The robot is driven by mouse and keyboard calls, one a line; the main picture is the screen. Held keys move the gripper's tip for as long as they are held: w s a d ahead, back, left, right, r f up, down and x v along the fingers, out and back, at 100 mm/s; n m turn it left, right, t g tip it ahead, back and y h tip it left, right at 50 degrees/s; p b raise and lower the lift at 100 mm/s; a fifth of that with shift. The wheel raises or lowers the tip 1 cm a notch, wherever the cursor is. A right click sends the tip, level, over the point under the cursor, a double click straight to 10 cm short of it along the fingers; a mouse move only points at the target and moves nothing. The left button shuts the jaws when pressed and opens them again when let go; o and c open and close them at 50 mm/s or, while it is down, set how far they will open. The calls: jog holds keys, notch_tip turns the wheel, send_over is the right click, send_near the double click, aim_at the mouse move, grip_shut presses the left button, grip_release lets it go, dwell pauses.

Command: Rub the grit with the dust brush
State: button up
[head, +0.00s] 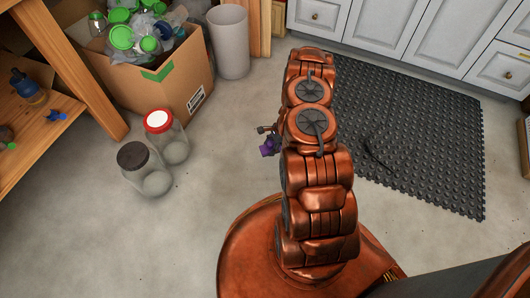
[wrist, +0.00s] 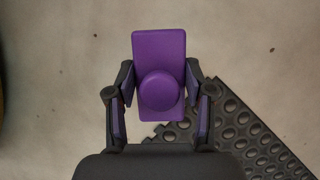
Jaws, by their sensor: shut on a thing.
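The dust brush (wrist: 158,45) is a purple rectangular block with a round knob on top, seen from above in the wrist view. My gripper (wrist: 158,88) is shut on it, one finger at each side. In the head view a purple part (head: 268,146) shows left of my arm, which hides most of the gripper. The brush's underside is hidden, and I cannot tell whether it touches the floor. Small dark specks, possibly the grit (wrist: 271,50), lie on the concrete to the right of the brush.
A black studded rubber mat (head: 440,130) lies to the right, with a dark curved thing (head: 376,155) on it. Two glass jars (head: 168,138) (head: 145,172), a cardboard box (head: 150,88) of jars and a grey bin (head: 229,45) stand left. White cabinets (head: 390,28) line the back.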

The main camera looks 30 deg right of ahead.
jog(key=shift+r+p, duration=0.55)
jog(key=shift+r, duration=0.7)
